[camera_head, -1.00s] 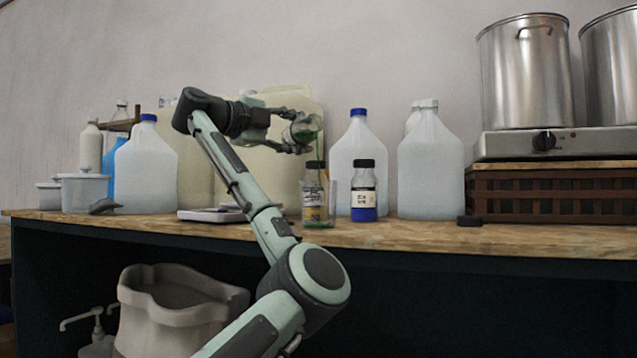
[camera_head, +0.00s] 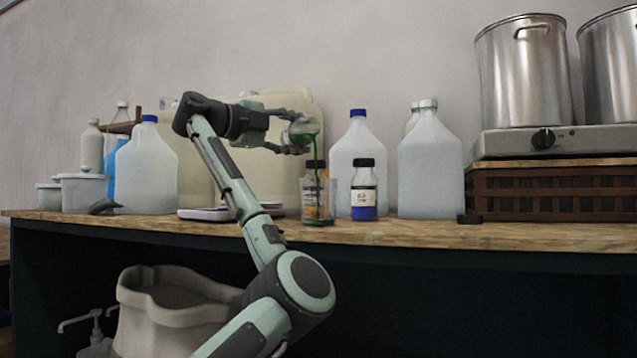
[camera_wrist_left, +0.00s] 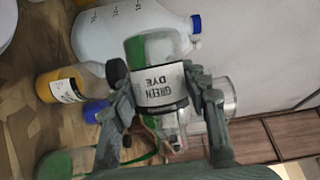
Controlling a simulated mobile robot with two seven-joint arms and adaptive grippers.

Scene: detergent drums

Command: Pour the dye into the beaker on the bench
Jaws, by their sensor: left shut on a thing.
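My left gripper (camera_head: 290,132) is shut on the green dye bottle (camera_head: 304,127) and holds it tilted above the bench. The wrist view shows its white "GREEN DYE" label (camera_wrist_left: 160,86) between the fingers, with green liquid inside. A green stream runs from its mouth down into the clear beaker (camera_head: 331,200) on the bench, where green liquid lies at the bottom. The bottle is above the beaker and apart from it. A yellow-orange bottle with a black cap (camera_head: 315,166) stands behind the beaker, partly hidden by it. My right gripper is not in view.
A blue dye bottle (camera_head: 364,192) stands just right of the beaker. Big white jugs (camera_head: 360,150) (camera_head: 430,165) stand behind. A scale (camera_head: 212,214) lies to the left. A hotplate with steel pots (camera_head: 525,80) is at the right. The bench front (camera_head: 420,235) is clear.

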